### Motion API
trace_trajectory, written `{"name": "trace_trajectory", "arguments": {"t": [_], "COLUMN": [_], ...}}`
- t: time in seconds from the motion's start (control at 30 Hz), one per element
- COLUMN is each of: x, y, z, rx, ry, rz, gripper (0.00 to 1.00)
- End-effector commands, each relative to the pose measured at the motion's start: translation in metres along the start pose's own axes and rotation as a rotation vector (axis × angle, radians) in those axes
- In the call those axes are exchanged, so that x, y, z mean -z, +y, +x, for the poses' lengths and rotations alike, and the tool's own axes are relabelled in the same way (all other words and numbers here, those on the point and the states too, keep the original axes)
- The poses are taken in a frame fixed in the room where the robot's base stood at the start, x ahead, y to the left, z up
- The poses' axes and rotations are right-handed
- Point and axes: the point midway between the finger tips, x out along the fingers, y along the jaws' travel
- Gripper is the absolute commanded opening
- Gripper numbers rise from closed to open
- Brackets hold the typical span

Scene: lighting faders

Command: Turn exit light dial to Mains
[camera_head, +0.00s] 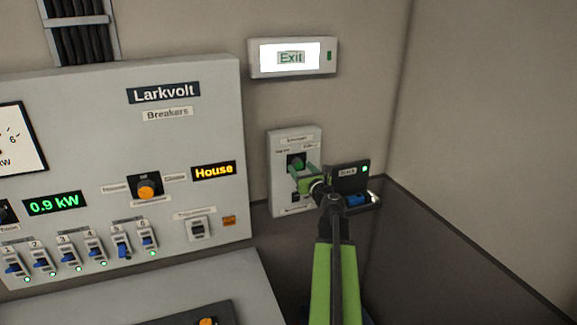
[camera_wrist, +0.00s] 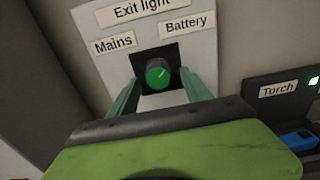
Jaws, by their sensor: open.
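The exit light dial (camera_wrist: 157,74) is a round green knob on a black square, on a pale wall plate (camera_wrist: 95,20). Its white pointer mark leans up and right, toward the Battery label (camera_wrist: 187,24). The Mains label (camera_wrist: 114,44) is at its upper left. My gripper (camera_wrist: 163,78) is open, with one green finger on each side of the knob. I cannot tell whether either finger touches it. In the head view my gripper (camera_head: 302,171) is in front of the plate (camera_head: 279,196) and partly hides it.
A torch holder (camera_head: 349,172) with a blue torch (camera_head: 356,200) is close to the right of my gripper. The lit exit sign (camera_head: 291,57) is above. The Larkvolt breaker panel (camera_head: 90,125) with several switches is to the left.

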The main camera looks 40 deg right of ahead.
Motion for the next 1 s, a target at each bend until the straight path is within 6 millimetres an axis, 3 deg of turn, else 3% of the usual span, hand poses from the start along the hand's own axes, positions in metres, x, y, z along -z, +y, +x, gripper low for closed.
{"name": "trace_trajectory", "arguments": {"t": [0.4, 0.83, 1.0], "x": [0.0, 0.0, 0.0], "y": [0.002, 0.006, 0.008], "z": [0.008, 0.009, 0.011], "rx": [-0.005, -0.01, -0.013], "ry": [0.0, 0.0, 0.0], "rz": [0.0, 0.0, -0.003], "gripper": [0.57, 0.0, 0.0]}}
